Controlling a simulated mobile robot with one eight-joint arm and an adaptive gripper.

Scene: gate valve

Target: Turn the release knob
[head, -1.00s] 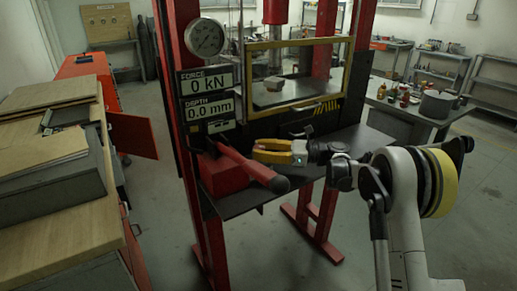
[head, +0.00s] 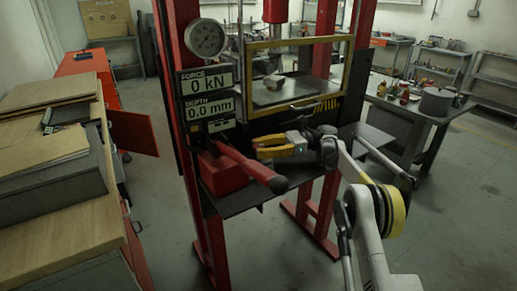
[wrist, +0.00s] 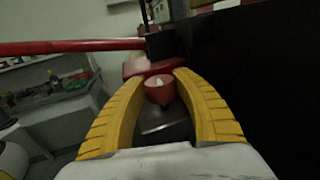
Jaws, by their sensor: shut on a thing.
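The red release knob (wrist: 158,92) with a pale mark on its face shows in the wrist view, between my yellow fingertips. It sits in front of a red body (wrist: 150,67), the pump block. My gripper (wrist: 163,80) is shut on the knob, one finger on each side. In the head view my gripper (head: 258,146) is level and points left toward the red pump block (head: 222,174) at the press's front. The knob itself cannot be made out there; the pump lever hides part of that area.
The red pump lever (head: 245,165) with a dark grip slants close below my gripper. A yellow-framed guard window (head: 345,90) stands above and behind it. The display (head: 208,95) reads 0 kN and 0.0 mm. A grey side table (head: 400,125) stands at right.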

